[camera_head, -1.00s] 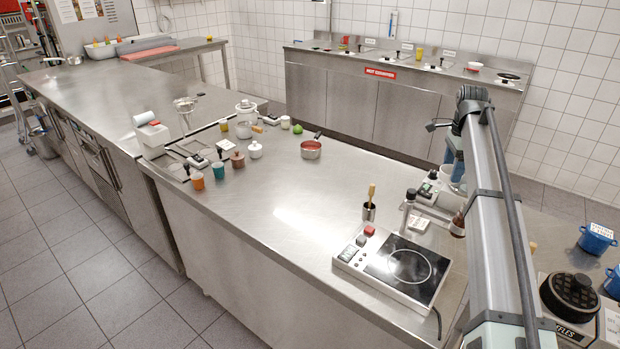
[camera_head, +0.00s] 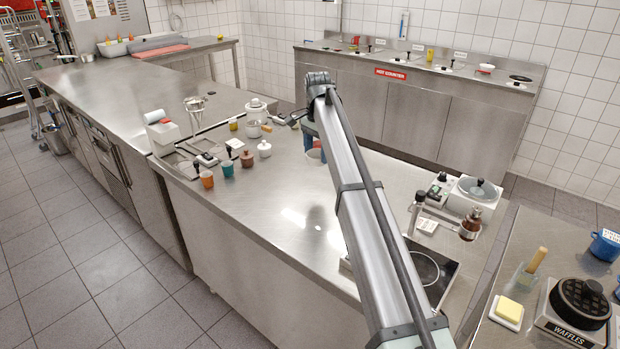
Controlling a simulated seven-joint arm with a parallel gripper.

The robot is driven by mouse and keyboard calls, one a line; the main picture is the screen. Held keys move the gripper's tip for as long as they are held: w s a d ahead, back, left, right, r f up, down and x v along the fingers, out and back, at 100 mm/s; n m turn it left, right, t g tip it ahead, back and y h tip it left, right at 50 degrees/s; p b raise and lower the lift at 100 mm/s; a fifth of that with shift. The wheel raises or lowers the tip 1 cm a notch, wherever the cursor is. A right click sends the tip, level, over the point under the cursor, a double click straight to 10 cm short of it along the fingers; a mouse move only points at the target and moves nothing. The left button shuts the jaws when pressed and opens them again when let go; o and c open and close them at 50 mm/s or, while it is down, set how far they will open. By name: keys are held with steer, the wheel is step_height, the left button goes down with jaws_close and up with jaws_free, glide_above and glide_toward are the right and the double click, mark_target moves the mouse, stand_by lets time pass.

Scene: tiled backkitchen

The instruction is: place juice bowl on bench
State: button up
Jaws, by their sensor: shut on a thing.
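I cannot make out a juice bowl in this view. The long steel bench (camera_head: 265,205) runs from the back left to the front right.
An orange cup (camera_head: 207,180), a teal cup (camera_head: 228,168) and small pots stand on the bench's left part. A hotplate (camera_head: 432,272) is partly behind my arm. A lidded cooker (camera_head: 475,195) stands right. The bench's front middle is clear. A waffle maker (camera_head: 580,305) is nearest right.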

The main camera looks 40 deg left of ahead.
steer(key=s+a+n, duration=0.2)
steer(key=s+a, duration=0.4)
steer(key=shift+w+a+f, duration=0.1)
steer(key=shift+f, duration=2.45)
steer(key=shift+w+a+f, duration=0.1)
steer(key=shift+f, duration=2.4)
steer(key=shift+f, duration=0.1)
steer(key=o, duration=1.1)
steer(key=shift+o, duration=0.2)
step_height(320, 180, up, 12)
